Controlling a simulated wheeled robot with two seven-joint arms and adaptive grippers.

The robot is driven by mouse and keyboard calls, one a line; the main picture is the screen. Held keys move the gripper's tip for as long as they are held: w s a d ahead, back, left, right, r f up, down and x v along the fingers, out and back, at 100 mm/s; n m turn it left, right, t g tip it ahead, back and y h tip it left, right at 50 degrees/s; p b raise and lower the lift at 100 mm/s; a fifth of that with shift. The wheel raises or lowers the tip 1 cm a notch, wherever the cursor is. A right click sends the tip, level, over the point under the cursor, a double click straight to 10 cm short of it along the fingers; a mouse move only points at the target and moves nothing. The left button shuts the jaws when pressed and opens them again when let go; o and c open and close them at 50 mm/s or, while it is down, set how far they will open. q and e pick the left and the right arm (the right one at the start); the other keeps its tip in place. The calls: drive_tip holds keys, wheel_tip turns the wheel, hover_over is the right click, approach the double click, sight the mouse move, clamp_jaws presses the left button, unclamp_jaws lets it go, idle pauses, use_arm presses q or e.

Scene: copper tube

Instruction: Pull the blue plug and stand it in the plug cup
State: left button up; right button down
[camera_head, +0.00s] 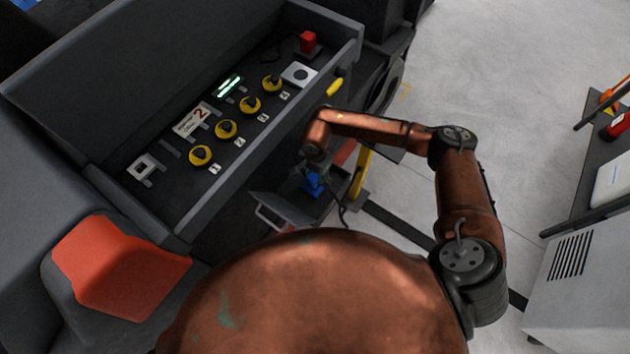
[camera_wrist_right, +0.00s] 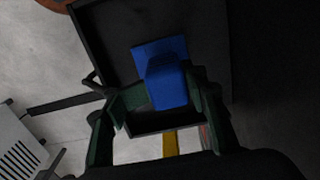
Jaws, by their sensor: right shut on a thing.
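The blue plug (camera_head: 313,184) shows below the console's front edge in the head view, just under my right gripper (camera_head: 316,172). In the right wrist view the blue plug (camera_wrist_right: 166,82) is a blocky body in front of a flat blue square piece. The green fingers of my right gripper (camera_wrist_right: 163,100) lie on either side of it, shut on it. Plug and square sit within the outline of a dark open box (camera_wrist_right: 103,38). Whether the plug is still seated cannot be told. I cannot pick out a plug cup. My left gripper is not in view.
The control console (camera_head: 125,225) with yellow knobs (camera_head: 226,129) and a red button (camera_head: 308,41) stands close on the left. A yellow post (camera_head: 358,175) stands just right of the plug, and a dark cable (camera_head: 343,216) hangs nearby. Open grey floor (camera_head: 490,90) lies to the right.

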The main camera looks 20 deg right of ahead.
sight(315, 176)
drive_tip(key=shift+w+r+p, duration=0.1)
drive_tip(key=shift+r+p, duration=0.7)
drive_tip(key=shift+r, duration=1.2)
